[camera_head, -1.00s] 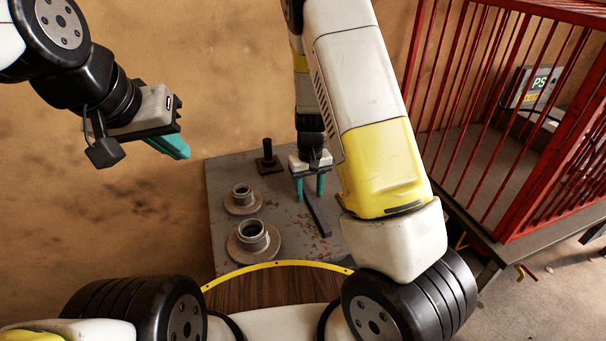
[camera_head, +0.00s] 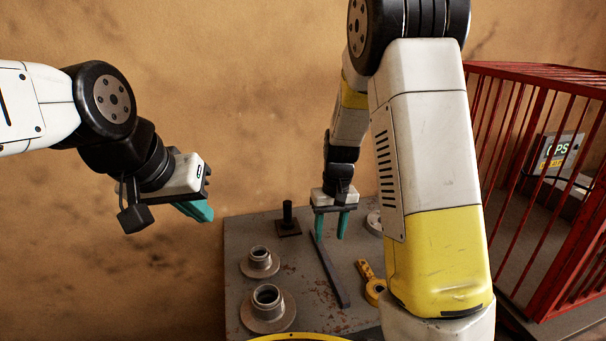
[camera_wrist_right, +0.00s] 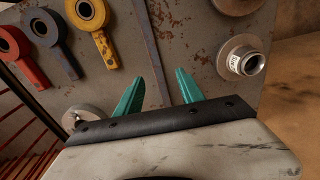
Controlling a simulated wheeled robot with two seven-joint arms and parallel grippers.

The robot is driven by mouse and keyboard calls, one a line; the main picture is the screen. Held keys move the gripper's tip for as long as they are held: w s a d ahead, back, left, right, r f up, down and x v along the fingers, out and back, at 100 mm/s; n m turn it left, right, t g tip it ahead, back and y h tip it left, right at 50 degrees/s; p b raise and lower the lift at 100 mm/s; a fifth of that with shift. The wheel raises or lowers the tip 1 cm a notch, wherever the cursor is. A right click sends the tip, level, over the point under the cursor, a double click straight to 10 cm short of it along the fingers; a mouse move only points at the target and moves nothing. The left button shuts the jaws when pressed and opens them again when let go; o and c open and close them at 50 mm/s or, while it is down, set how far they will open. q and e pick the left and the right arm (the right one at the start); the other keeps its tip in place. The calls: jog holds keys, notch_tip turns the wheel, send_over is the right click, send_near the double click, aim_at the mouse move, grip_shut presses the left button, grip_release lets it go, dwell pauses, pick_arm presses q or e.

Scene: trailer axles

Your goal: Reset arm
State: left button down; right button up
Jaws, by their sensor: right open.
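My right gripper (camera_head: 329,237) hangs fingers-down over the grey work table (camera_head: 240,317), open and empty, with its two teal fingers apart. My left gripper (camera_head: 200,212) is raised to the left of the table, in front of the wall. Its teal fingers are seen almost edge-on, so I cannot tell whether they are apart, and no held object shows.
Two flanged hubs, front (camera_head: 268,320) and rear (camera_head: 259,272), a black post (camera_head: 288,220) and a dark bar (camera_head: 330,272) are on the table. A yellow ring-ended tool (camera_head: 366,270) lies right; blue (camera_wrist_right: 52,42) and red (camera_wrist_right: 22,45) ones show too. A red cage (camera_head: 540,190) stands right.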

jog(key=s+d+r+t, duration=0.1)
jog(key=s+r+t, duration=0.2)
jog(key=s+r, duration=0.7)
jog(key=s+d+r+m+t+y, duration=0.1)
jog(key=s+d+r+t, duration=0.1)
jog(key=s+r, duration=0.8)
jog(key=shift+d+r+t, duration=0.2)
jog(key=shift+r+t, duration=0.2)
jog(key=shift+r, duration=0.2)
